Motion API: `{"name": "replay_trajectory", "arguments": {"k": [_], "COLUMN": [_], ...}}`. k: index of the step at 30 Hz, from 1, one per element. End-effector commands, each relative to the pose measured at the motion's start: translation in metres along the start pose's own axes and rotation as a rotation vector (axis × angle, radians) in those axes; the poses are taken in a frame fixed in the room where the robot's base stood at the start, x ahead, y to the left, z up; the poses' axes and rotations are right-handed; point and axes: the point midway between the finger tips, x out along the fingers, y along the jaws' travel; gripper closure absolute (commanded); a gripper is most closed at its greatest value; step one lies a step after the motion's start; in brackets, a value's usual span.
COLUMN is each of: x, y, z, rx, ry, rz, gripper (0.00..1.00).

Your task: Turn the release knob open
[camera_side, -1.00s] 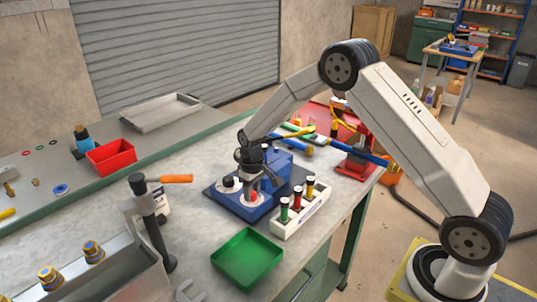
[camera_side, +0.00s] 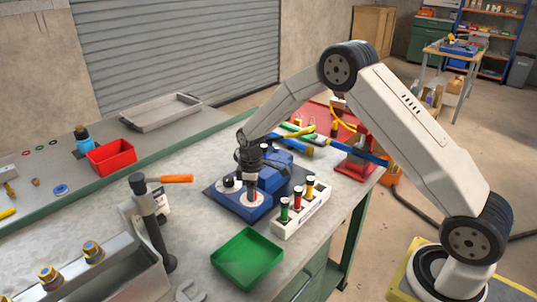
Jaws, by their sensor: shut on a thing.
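The blue unit (camera_side: 225,203) stands on a dark mat on the workbench, with two pale round plates on its front part. A short black knob stands on the left plate (camera_side: 229,182). My gripper (camera_side: 252,188) points down over the right plate and is shut on a small upright piece there, which I take to be the release knob (camera_side: 252,196). Only a thin dark, reddish part of it shows between the fingers. The fingers hide most of it, so its turn angle cannot be read.
A white rack (camera_side: 300,217) with green, red and yellow-banded pieces stands close right of the unit. A green tray (camera_side: 247,258) lies in front. A dark post (camera_side: 150,220) with an orange handle stands left. A red bin (camera_side: 111,156) is farther back.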

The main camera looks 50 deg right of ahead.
Motion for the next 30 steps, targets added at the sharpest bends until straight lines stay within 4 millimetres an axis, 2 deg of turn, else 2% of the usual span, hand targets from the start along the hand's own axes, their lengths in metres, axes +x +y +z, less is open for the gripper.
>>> {"name": "replay_trajectory", "arguments": {"k": [7,8,10,11,23,30], "x": [-0.001,-0.001,-0.001,-0.001,-0.003,-0.022], "y": [0.0,0.0,0.0,0.0,0.0,0.0], "z": [-0.001,-0.001,-0.001,-0.001,0.0,-0.001], "rx": [-0.002,-0.002,-0.002,-0.001,0.0,0.0], "ry": [0.001,0.001,0.001,0.001,0.001,0.002], "rz": [0.001,0.001,0.001,0.001,0.001,0.002], "gripper": [1.0,0.45,0.23,0.19,0.19,0.19]}}
